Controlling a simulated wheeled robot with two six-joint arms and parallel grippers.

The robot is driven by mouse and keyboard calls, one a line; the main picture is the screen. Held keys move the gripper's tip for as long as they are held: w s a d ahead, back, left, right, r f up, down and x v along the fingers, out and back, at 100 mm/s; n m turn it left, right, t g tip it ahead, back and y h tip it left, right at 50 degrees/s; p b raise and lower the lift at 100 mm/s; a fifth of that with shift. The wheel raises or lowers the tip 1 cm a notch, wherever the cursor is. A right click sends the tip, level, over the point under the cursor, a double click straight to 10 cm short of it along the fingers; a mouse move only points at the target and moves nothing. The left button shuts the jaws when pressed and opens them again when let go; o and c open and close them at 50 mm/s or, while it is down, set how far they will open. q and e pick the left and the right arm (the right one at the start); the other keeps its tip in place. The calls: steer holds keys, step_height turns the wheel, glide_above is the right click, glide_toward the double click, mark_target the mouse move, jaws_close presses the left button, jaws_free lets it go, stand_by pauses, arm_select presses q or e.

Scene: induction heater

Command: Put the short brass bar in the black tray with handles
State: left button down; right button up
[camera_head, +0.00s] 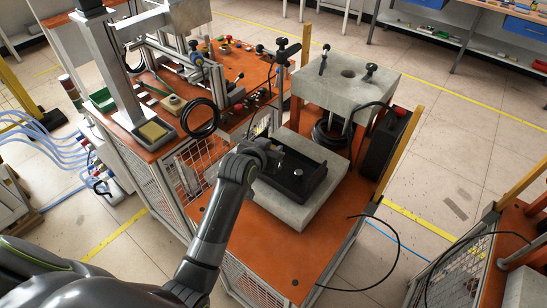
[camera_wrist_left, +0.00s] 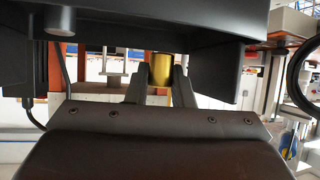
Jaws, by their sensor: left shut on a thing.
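The black tray with handles (camera_head: 303,183) lies on a light grey slab on the orange bench. My left gripper (camera_head: 276,158) is over the tray's far left part, seen from behind and above. In the left wrist view, the short brass bar (camera_wrist_left: 162,68) is between the two fingers of my left gripper (camera_wrist_left: 160,84), which is shut on it. The dark tray (camera_wrist_left: 150,36) fills the top of that view, and its edge hides one end of the bar. I cannot tell whether the bar touches the tray. My right gripper is not in view.
A grey block (camera_head: 345,88) on posts stands behind the tray, with a coiled black cable under it. A black box (camera_head: 386,143) stands at its right. A metal column (camera_head: 117,70) and a black cable loop (camera_head: 202,118) are at the left. The bench front (camera_head: 262,248) is clear.

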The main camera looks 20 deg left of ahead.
arm_select(q)
step_height(320, 180, down, 4)
steer(key=shift+w+r, duration=0.1)
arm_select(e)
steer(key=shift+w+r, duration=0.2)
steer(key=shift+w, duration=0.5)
arm_select(q)
steer(key=shift+f, duration=0.2)
steer(key=c, duration=1.3)
jaws_free()
steer(key=shift+o, duration=0.2)
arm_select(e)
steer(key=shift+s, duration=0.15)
arm_select(q)
steer(key=shift+r, duration=0.15)
steer(key=v, duration=1.2)
steer(key=shift+b, duration=0.35)
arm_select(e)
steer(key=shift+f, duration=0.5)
